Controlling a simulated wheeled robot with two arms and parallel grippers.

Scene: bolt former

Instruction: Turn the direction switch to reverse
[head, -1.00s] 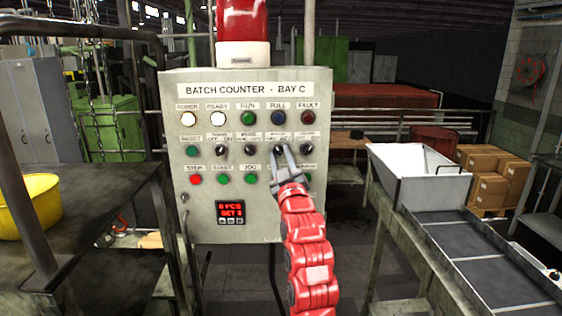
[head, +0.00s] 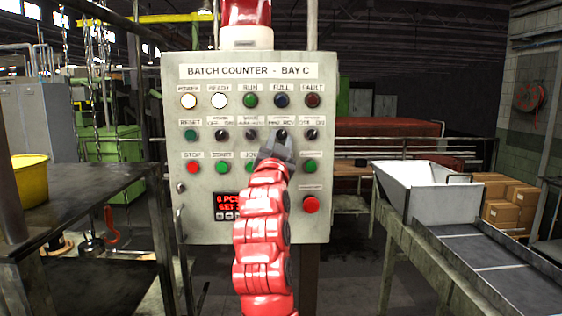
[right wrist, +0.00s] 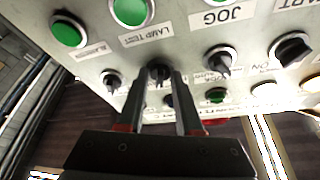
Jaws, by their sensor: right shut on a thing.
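The direction switch (head: 282,134) is a small black knob under a FWD/REV label, fourth in the second row of the control panel (head: 318,160). My right gripper (head: 281,143) reaches it from below, at the end of my red arm. In the right wrist view the panel appears upside down, and the knob (right wrist: 158,72) sits between the two fingertips (right wrist: 157,76), which are shut on it. The fingers hide part of the knob, so its exact pointing direction is hard to tell. My left gripper is not in view.
Similar knobs flank the switch closely: a mode knob (head: 251,135) on the left and another knob (head: 311,135) on the right. Push buttons sit below, with a large red button (head: 311,205) at the lower right. A dark table (head: 95,190) stands left, a conveyor (head: 480,250) right.

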